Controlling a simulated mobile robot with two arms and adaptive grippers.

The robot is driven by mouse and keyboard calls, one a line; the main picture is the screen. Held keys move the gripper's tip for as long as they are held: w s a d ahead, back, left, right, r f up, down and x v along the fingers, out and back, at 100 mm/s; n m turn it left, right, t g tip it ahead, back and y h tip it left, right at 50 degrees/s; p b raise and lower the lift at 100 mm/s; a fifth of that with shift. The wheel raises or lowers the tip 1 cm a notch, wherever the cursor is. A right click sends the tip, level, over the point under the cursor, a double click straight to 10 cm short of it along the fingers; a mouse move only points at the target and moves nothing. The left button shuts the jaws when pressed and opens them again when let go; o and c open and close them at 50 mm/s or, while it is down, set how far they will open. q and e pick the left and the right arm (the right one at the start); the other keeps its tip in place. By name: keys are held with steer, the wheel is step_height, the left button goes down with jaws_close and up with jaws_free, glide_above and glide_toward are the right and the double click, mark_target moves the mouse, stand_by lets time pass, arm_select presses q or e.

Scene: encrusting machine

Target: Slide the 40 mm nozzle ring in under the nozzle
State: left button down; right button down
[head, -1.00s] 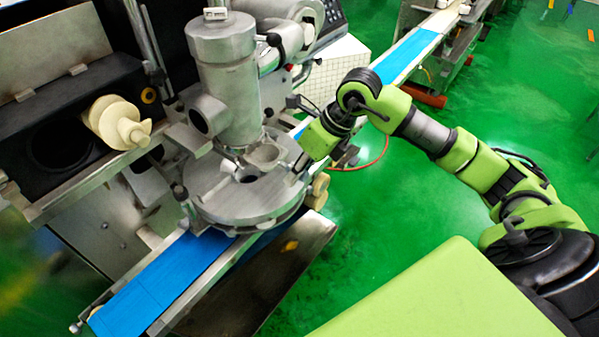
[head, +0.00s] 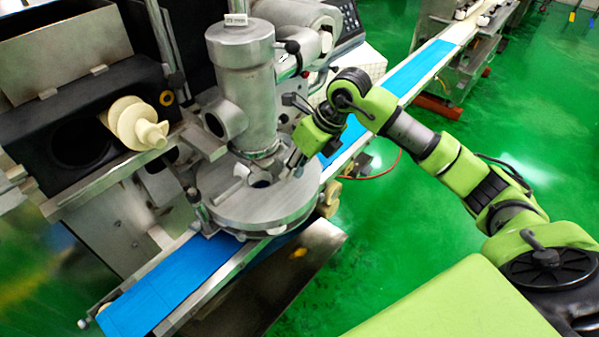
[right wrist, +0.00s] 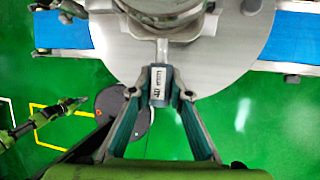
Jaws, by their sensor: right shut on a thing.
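The nozzle (head: 258,148) is the lower end of the upright steel cylinder above the round steel table. My right gripper (head: 294,158) is at its right side, over the round table. In the right wrist view my right gripper (right wrist: 159,94) is shut on the labelled grey handle (right wrist: 159,78) of the nozzle ring. The handle's stem points straight at the nozzle assembly. The ring itself is mostly hidden under or against the nozzle, so I cannot tell whether it is centred. My left gripper (right wrist: 72,104) shows small at the left of the right wrist view; its jaws are unclear.
The round steel table (head: 235,208) lies over the blue conveyor belt (head: 165,285), with a dark hole near the nozzle. A cream auger (head: 138,123) sticks out at the left. A metal tray (head: 300,275) is below the table.

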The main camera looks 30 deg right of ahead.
steer(key=shift+w+a, duration=0.25)
steer(key=shift+w, duration=0.3)
steer(key=shift+w+a, duration=0.25)
steer(key=shift+w, duration=0.25)
steer(key=c, duration=1.6)
jaws_free()
steer(key=shift+d+r, duration=0.1)
steer(key=shift+r, duration=0.05)
steer(key=shift+s+d+r, duration=0.15)
steer(key=shift+r, duration=0.3)
steer(key=shift+p+v, duration=1.65)
steer(key=shift+v, duration=1.5)
